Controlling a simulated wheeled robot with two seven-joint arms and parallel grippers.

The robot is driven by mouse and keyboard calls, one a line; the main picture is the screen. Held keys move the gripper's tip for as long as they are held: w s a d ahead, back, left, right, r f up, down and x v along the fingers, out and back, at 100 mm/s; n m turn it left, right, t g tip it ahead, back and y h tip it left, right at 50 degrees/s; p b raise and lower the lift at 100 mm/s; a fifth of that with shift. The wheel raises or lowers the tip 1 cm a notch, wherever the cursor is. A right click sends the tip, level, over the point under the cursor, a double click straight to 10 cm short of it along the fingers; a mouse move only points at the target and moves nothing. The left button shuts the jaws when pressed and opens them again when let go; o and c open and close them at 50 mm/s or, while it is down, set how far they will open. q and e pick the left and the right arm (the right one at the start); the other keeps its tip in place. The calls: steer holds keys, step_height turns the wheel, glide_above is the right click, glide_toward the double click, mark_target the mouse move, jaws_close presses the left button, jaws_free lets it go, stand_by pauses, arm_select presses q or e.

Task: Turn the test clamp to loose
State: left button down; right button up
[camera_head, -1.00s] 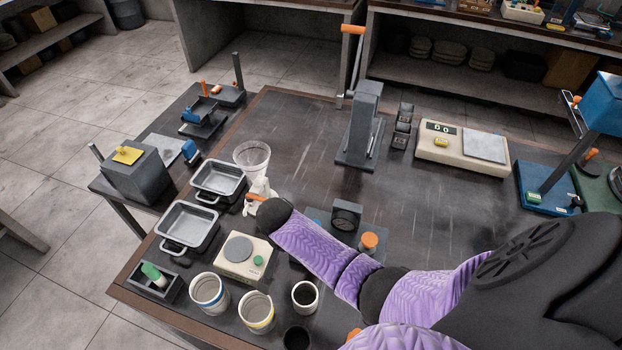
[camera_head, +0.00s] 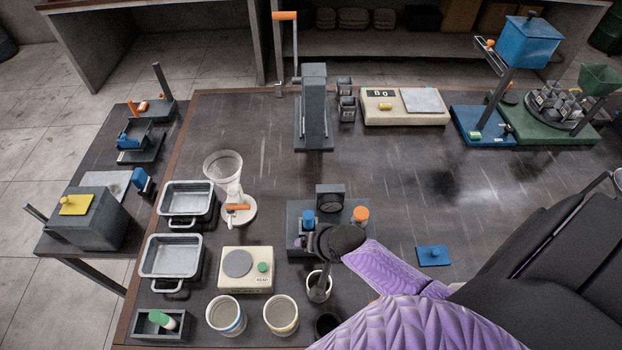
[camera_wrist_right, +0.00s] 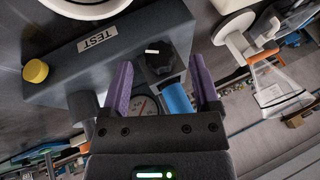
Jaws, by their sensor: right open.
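The test clamp appears as a black knob (camera_wrist_right: 159,62) with a white mark, on a grey block labelled TEST (camera_wrist_right: 98,40). The block also carries a yellow-orange knob (camera_wrist_right: 35,71), a blue cylinder (camera_wrist_right: 177,100) and a gauge (camera_wrist_right: 143,107). In the head view the block (camera_head: 297,212) stands at front centre, with its gauge (camera_head: 330,198) at the back. My right gripper (camera_wrist_right: 160,80) is open; its purple fingers are either side of the black knob in the picture, and contact cannot be told. In the head view my wrist hides the knob. My left gripper is not in view.
A white cup (camera_head: 318,285) stands just before the block. A funnel stand (camera_head: 233,207) with an orange handle is to its left. A blue lidded piece (camera_head: 433,256) lies right. The table behind is mostly clear.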

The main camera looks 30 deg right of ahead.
steer(key=shift+x, duration=0.8)
jaws_close()
steer(key=shift+a+r+g+h+p, duration=0.1)
steer(key=shift+r+g+h+p, duration=0.15)
steer(key=shift+h+p, duration=0.3)
steer(key=shift+a+n+g+h+p, duration=0.1)
steer(key=shift+n+g+h+p, duration=0.25)
steer(key=shift+h+p, duration=0.1)
steer(key=shift+w+f+g+h, duration=0.1)
steer(key=shift+f+g+h, duration=0.05)
steer(key=shift+g+h, duration=0.3)
steer(key=shift+a+f+n+g+h, duration=0.1)
steer(key=shift+n+g+h, duration=0.25)
steer(key=shift+h, duration=0.6)
